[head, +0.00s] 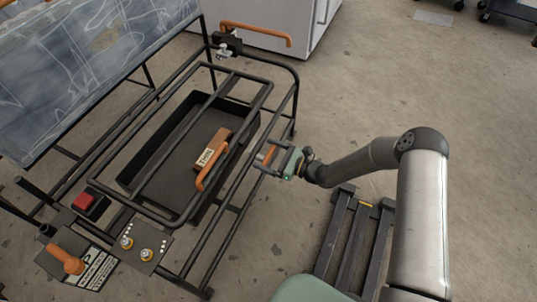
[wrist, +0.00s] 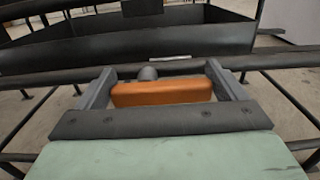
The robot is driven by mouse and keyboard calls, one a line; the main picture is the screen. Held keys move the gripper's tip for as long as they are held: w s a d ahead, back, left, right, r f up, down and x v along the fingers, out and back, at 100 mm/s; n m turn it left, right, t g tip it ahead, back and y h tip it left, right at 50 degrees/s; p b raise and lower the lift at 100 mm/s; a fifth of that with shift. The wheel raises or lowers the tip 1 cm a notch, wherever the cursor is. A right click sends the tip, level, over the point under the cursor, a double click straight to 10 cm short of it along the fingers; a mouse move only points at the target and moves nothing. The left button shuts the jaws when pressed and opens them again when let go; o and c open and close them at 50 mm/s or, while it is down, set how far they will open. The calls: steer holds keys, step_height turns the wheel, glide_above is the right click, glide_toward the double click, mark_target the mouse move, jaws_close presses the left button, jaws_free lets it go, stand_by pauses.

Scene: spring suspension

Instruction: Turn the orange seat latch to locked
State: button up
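The orange seat latch (wrist: 162,93) shows in the wrist view as a short orange bar lying crosswise between my fingers, with a dark round knob behind it. In the head view the latch (head: 264,153) is a small orange piece at the right side rail of the black frame, partly hidden by my gripper. My gripper (head: 269,156) is at that rail, and its two fingers (wrist: 160,70) are spread wide, one at each end of the bar. Contact between fingers and bar cannot be made out. The latch's locked mark is not visible.
The black tubular frame (head: 222,211) holds a dark tray with an orange handle (head: 210,167). A red button (head: 85,201), an orange lever (head: 66,259) and a knob panel (head: 143,245) sit at lower left. Another orange handle (head: 255,31) is at the top.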

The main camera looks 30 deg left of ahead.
steer(key=shift+n, duration=0.3)
steer(key=n, duration=0.2)
steer(key=n+p, duration=0.1)
steer(key=n, duration=0.2)
steer(key=shift+s+d+r+n+p, duration=0.1)
steer(key=shift+s+r+n+p, duration=0.2)
steer(key=shift+s+r, duration=0.05)
steer(key=n+p, duration=0.1)
steer(key=n, duration=0.1)
steer(key=n+p, duration=0.1)
steer(key=n, duration=0.2)
steer(key=shift+s+d+r, duration=0.1)
steer(key=shift+s, duration=0.3)
steer(key=n+p, duration=0.1)
steer(key=n, duration=0.3)
steer(key=shift+s+n+p, duration=0.3)
steer(key=shift+s+p, duration=0.05)
steer(key=shift+p, duration=0.05)
steer(key=shift+s+f+n+p, duration=0.15)
steer(key=shift+n+p, duration=0.1)
steer(key=shift+n, duration=0.25)
steer(key=shift+w+f+n+p, duration=0.1)
steer(key=shift+n+p, duration=0.1)
steer(key=shift+n, duration=0.3)
steer(key=shift+s, duration=0.1)
steer(key=o, duration=0.7)
steer(key=shift+d, duration=0.1)
